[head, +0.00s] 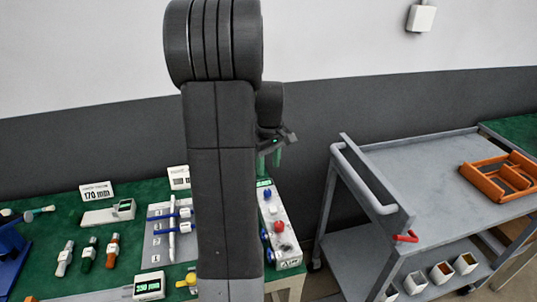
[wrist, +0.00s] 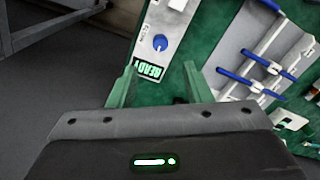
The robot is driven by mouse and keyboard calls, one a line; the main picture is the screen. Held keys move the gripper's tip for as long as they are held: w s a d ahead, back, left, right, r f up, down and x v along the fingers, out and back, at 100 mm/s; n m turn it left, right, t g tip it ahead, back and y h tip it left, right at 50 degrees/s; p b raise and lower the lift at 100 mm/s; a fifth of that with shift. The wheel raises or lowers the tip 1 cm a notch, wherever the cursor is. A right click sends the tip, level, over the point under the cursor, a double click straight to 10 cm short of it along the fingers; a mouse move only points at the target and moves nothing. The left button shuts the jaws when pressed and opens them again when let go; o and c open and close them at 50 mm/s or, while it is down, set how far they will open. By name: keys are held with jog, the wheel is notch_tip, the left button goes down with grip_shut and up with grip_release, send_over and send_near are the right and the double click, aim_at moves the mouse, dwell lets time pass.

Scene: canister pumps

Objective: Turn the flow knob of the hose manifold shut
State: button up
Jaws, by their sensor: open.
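A light grey box with knobs (head: 289,243), which appears to be the manifold, stands at the right end of the green table. A blue knob (head: 267,194) and a red knob (head: 278,227) are on its top, and more blue shows on its left side. I cannot tell which is the flow knob. In the wrist view the box (wrist: 150,63) shows a blue knob (wrist: 160,42) and a green display reading "READY" (wrist: 149,71). My gripper (head: 271,160) is open and empty, above the box's far end and apart from it; its green fingers also show in the wrist view (wrist: 160,86).
A panel with blue clamps and white tubing (head: 158,240) lies left of the box, partly behind my arm. A grey cart (head: 440,178) with an orange tray (head: 499,176) and a red lever (head: 405,237) stands right. Floor shows between table and cart.

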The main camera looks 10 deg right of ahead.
aim_at(268, 191)
notch_tip(268, 191, up, 4)
jog(key=shift+f, duration=0.2)
notch_tip(268, 191, down, 14)
jog(key=shift+s+a+r, duration=0.1)
dwell(0.7)
